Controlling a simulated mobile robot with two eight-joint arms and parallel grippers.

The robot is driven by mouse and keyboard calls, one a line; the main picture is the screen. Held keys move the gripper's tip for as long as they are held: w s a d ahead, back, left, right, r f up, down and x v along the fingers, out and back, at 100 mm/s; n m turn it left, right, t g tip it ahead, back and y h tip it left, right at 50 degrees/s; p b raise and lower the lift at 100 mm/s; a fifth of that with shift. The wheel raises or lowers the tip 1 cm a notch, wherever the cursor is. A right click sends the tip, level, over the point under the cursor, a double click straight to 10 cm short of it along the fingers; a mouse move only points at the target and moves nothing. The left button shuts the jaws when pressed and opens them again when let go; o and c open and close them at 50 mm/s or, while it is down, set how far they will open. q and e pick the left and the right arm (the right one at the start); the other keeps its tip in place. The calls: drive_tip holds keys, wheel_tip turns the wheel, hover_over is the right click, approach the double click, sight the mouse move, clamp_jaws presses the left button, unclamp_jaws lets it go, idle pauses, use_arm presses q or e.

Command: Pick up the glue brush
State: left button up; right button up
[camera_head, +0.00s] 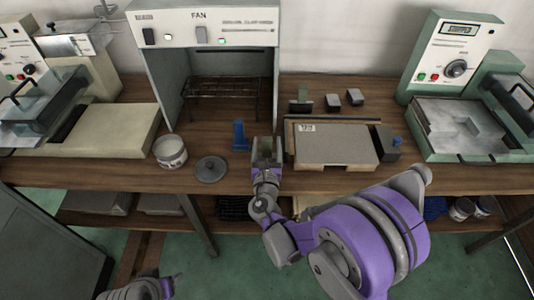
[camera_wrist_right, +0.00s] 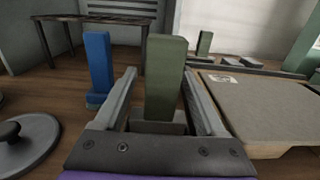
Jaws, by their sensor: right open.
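Two upright brush-like tools stand on the wooden bench. I cannot tell which is the glue brush. My right gripper (camera_wrist_right: 158,90) is open, with its fingers on either side of the green handle and a gap at each side. In the head view the right gripper (camera_head: 267,145) hides most of the green tool, and the blue tool (camera_head: 240,136) stands just left. My left gripper (camera_head: 172,284) shows only partly at the bottom, low and away from the bench.
A white pot (camera_head: 170,152) and a round grey lid (camera_head: 210,169) lie left of the blue tool. A grey-beige board (camera_head: 335,145) lies close to the right. The fan hood (camera_head: 207,27) with a dark rack (camera_head: 222,90) stands behind. Several small blocks sit behind the board.

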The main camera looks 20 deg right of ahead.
drive_tip(key=shift+w+d, duration=0.15)
drive_tip(key=shift+w, duration=0.35)
drive_tip(key=shift+s, duration=0.1)
clamp_jaws()
wheel_tip(320, 180, up, 10)
drive_tip(key=p, duration=0.2)
